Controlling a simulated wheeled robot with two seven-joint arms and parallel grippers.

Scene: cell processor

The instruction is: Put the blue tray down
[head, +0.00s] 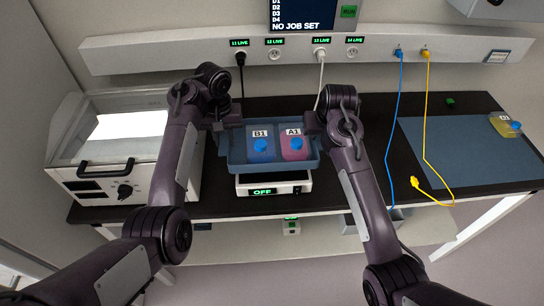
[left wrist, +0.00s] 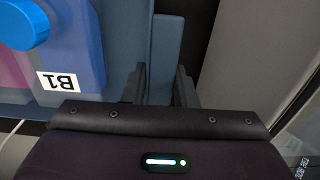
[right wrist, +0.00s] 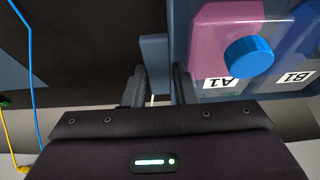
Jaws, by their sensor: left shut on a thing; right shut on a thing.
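The blue tray (head: 237,157) holds a blue-filled container marked B1 (head: 261,150) and a pink-filled container marked A1 (head: 296,150), both with blue caps. The tray looks level, over or on a small white device reading OFF (head: 274,187); I cannot tell whether they touch. My left gripper (head: 219,126) is shut on the tray's left side, and its fingers grip the blue edge in the left wrist view (left wrist: 161,85). My right gripper (head: 314,124) is shut on the tray's right side, as the right wrist view shows (right wrist: 158,85).
A white machine with a black handle (head: 105,168) stands left on the black bench. A blue mat (head: 460,150) lies right, with a yellow-filled container D1 (head: 505,124) at its far corner.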

